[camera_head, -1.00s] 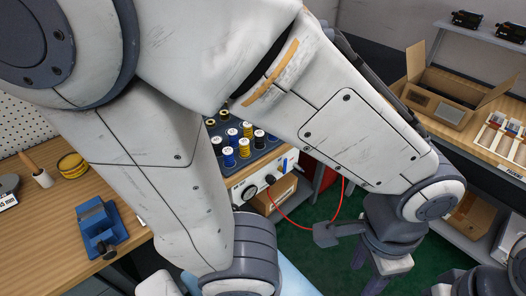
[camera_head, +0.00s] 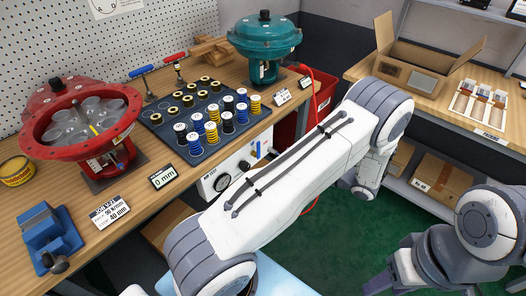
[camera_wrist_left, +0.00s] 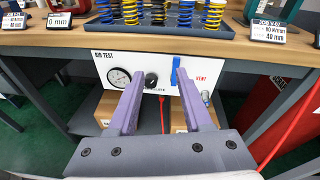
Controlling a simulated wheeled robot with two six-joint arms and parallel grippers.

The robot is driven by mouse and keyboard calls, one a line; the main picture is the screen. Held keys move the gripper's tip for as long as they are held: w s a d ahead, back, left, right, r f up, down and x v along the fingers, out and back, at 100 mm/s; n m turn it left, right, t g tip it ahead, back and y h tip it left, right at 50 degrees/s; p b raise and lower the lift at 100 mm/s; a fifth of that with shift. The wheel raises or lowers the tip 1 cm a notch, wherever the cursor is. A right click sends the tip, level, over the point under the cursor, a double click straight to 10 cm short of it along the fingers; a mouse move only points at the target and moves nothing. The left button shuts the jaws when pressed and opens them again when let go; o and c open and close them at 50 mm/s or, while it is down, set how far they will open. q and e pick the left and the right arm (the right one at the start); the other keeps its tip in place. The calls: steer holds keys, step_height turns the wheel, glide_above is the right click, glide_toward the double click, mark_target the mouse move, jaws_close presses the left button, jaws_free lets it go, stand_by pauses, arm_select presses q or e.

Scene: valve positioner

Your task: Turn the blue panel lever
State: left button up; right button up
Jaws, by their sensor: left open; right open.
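The blue panel lever (camera_wrist_left: 176,73) stands upright on the white AIR TEST panel (camera_wrist_left: 221,72), left of the red VENT label. It also shows in the head view, small, as a blue strip (camera_head: 258,150). My left gripper (camera_wrist_left: 160,76) is open and empty in front of the panel. In the left wrist view its right fingertip overlaps the lever's lower part; I cannot tell whether they touch. In the head view the left gripper is hidden behind my arm. My right gripper (camera_head: 388,275) is open at the lower right, only partly distinct, far from the panel.
A gauge (camera_wrist_left: 119,78) and black knob (camera_wrist_left: 151,80) sit left of the lever. A red hose (camera_wrist_left: 290,125) hangs at right. The bench edge (camera_wrist_left: 250,49) and spring tray (camera_wrist_left: 150,25) lie above the panel. Cardboard boxes stand below.

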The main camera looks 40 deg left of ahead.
mark_target(259, 145)
arm_select(q)
steer(key=w+a+f+m, duration=0.1)
steer(key=a+f, duration=0.1)
steer(key=a, duration=0.2)
steer(key=w+a+f+m+t+y, duration=0.1)
steer(key=a, duration=0.4)
steer(key=w+a+f+t+y, duration=0.1)
steer(key=a+f, duration=0.1)
steer(key=a, duration=0.2)
steer(key=shift+w+a+f+m+p, duration=0.1)
steer(key=shift+a+f+m+p, duration=0.2)
steer(key=shift+m+p, duration=0.1)
steer(key=shift+d, duration=0.1)
jaws_close()
stand_by(0.8)
